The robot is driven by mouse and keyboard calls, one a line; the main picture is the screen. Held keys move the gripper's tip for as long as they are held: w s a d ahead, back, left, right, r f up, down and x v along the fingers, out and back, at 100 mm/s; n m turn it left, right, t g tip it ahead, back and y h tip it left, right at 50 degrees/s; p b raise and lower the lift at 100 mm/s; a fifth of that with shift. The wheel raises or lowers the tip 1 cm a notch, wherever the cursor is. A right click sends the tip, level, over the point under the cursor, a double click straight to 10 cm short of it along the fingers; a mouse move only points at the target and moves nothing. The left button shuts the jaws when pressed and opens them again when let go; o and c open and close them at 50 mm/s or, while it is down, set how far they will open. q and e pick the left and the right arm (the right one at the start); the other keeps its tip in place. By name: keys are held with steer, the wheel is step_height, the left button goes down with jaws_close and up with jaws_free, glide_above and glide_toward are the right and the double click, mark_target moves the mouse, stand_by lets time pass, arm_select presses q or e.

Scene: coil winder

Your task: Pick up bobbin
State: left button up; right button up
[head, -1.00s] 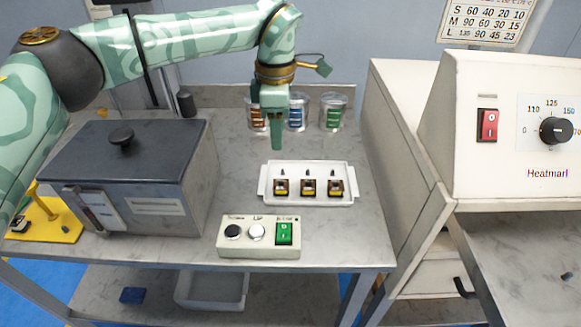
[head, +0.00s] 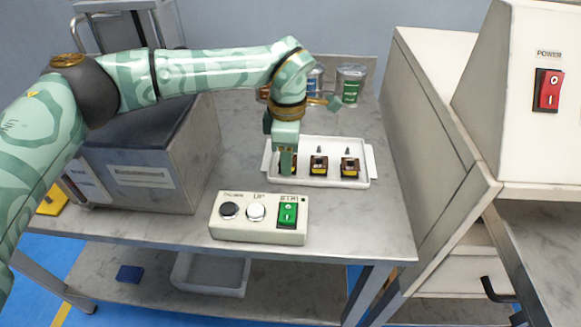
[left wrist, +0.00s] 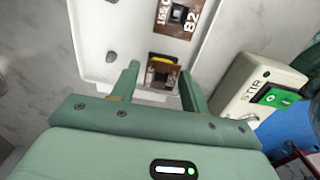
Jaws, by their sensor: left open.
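A white tray (head: 330,181) on the bench holds three small dark brown and yellow bobbins in a row. The middle bobbin (head: 319,166) and the right bobbin (head: 350,167) show clearly. The left one is mostly hidden behind my left gripper (head: 287,170), which points down at the tray's left end. In the left wrist view my left gripper (left wrist: 160,84) is open, with the near bobbin (left wrist: 163,73) between or just beyond its fingertips; contact cannot be told. Another bobbin (left wrist: 178,17) lies farther along the tray. My right gripper is not in view.
A switch box (head: 259,232) with black, white and green buttons stands in front of the tray. A dark-lidded grey box (head: 165,165) is at left, a can (head: 351,86) stands behind, and a white machine (head: 520,150) is at right.

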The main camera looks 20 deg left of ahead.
arm_select(q)
steer(key=shift+f, duration=0.55)
steer(key=shift+s+r, duration=0.1)
steer(key=shift+r, duration=0.1)
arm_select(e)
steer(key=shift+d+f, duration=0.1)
arm_select(q)
steer(key=c, duration=0.7)
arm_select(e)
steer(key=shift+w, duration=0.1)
arm_select(q)
steer(key=shift+r, duration=0.1)
steer(key=shift+c, duration=0.2)
